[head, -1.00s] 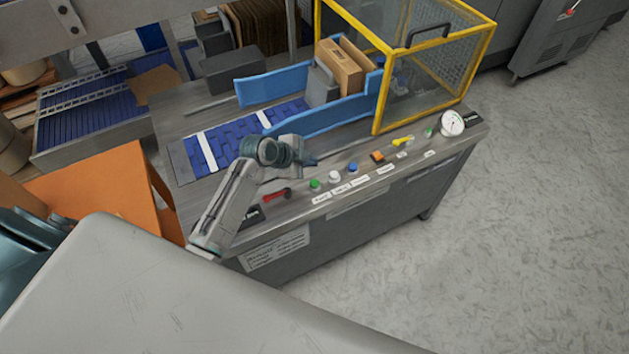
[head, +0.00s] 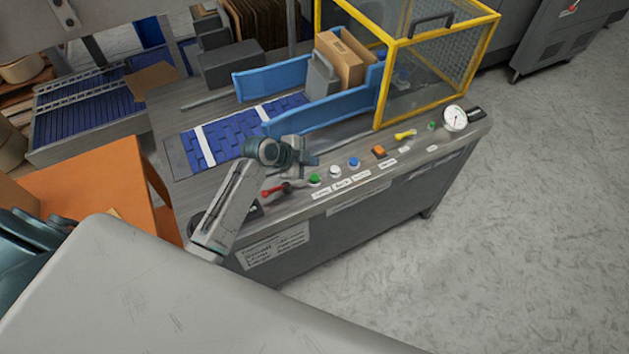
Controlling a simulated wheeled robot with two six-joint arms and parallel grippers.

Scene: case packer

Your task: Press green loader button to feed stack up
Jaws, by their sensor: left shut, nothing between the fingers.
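The green button (head: 314,180) is at the left end of a row of buttons along the front edge of the machine top. My left gripper (head: 308,165) is shut and empty, just above and behind the green button as seen in the head view. A small gap shows between them; contact cannot be made out. My right gripper is not in view.
A red lever (head: 272,190) lies left of the green button. White (head: 335,171), blue (head: 354,163) and orange (head: 379,152) controls, a yellow switch (head: 405,135) and a gauge (head: 455,119) are to the right. A yellow-framed guard (head: 385,75) rises behind them. The floor in front is clear.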

